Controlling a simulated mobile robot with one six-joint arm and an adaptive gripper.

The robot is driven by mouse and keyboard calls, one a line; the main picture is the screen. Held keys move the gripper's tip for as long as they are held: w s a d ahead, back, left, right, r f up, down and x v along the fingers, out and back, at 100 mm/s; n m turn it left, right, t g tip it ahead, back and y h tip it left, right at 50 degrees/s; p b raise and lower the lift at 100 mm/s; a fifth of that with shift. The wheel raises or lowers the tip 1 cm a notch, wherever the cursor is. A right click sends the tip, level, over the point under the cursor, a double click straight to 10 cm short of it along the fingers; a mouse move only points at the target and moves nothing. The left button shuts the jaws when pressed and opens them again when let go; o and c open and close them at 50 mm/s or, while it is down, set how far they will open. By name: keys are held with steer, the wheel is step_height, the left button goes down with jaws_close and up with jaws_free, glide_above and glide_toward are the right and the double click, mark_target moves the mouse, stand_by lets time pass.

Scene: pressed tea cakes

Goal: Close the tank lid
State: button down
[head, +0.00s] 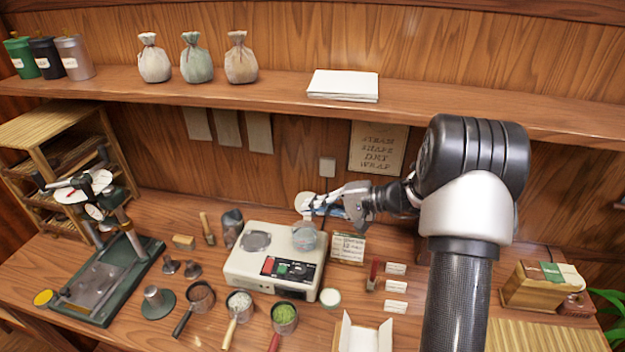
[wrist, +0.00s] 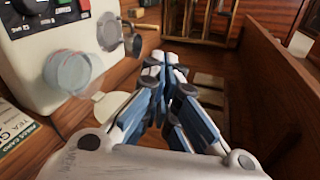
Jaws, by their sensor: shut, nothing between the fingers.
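The white machine (head: 250,265) stands mid-table with a clear round tank (head: 305,238) on its right rear corner. The tank also shows in the wrist view (wrist: 68,72). A pale round lid (head: 302,203) stands raised above and behind the tank, so the tank's top looks open. In the wrist view the pale lid (wrist: 114,106) is beside the tank, partly behind my gripper. My gripper (head: 314,208) is shut and empty, its fingertips close to the lid in the head view; I cannot tell whether they touch. The blue-and-white fingers also show in the wrist view (wrist: 165,72).
A sign card (head: 347,248) stands right of the machine, close under my arm. Scoops of material (head: 285,318) and a small white dish (head: 330,297) sit in front. A green-based press (head: 105,280) is at left. A shelf (head: 230,97) runs above.

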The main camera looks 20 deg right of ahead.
steer(key=w+d+f+m+t+h+p, duration=0.1)
steer(key=w+d+f+m+t, duration=0.15)
steer(key=d, duration=0.35)
steer(key=w+d+f+m+t+h+p, duration=0.1)
steer(key=d+f+m+t, duration=0.2)
steer(key=d, duration=0.4)
steer(key=f+x, duration=0.1)
steer(key=x, duration=0.9)
steer(key=shift+n+b, duration=0.35)
steer(key=shift+n, duration=0.1)
steer(key=shift+d+b, duration=0.25)
steer(key=shift+b, duration=0.15)
steer(key=shift+t+b, duration=0.25)
steer(key=shift+b, duration=0.05)
